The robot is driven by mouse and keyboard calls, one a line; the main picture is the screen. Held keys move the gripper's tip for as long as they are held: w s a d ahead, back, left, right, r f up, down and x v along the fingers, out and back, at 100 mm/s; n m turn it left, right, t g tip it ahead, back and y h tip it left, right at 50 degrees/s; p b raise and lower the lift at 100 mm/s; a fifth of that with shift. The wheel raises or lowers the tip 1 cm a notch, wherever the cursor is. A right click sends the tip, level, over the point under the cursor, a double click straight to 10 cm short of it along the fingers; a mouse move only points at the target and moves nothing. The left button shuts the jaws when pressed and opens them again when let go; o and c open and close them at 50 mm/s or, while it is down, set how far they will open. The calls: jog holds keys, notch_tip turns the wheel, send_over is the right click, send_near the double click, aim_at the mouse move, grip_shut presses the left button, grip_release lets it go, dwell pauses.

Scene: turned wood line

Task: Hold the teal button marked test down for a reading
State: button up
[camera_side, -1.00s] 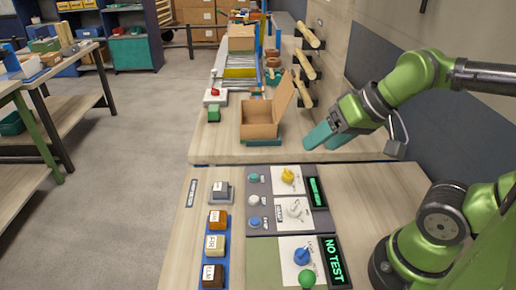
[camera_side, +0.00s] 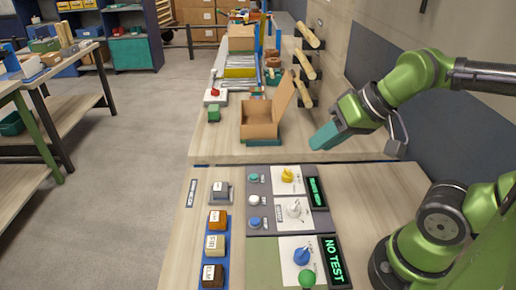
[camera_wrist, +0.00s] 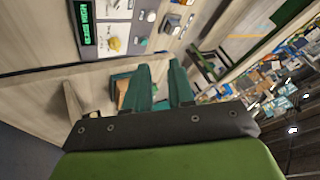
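In the wrist view a teal button (camera_wrist: 140,41) shows near the top. My gripper (camera_side: 318,142) hangs above the bench behind the panel, to the right of the open carton, apart from the buttons. In the wrist view a gap shows between the two teal fingers of my gripper (camera_wrist: 159,68), with nothing held in it.
The panel has a yellow knob (camera_side: 287,175), a white knob (camera_side: 294,210) and a lit display (camera_side: 315,192). Below are a blue knob (camera_side: 302,256), a green knob (camera_side: 307,279) and a "NO TEST" display (camera_side: 333,259). Labelled blocks (camera_side: 214,245) stand left. An open carton (camera_side: 260,126) sits behind.

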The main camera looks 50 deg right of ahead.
grip_shut()
dwell(1.3)
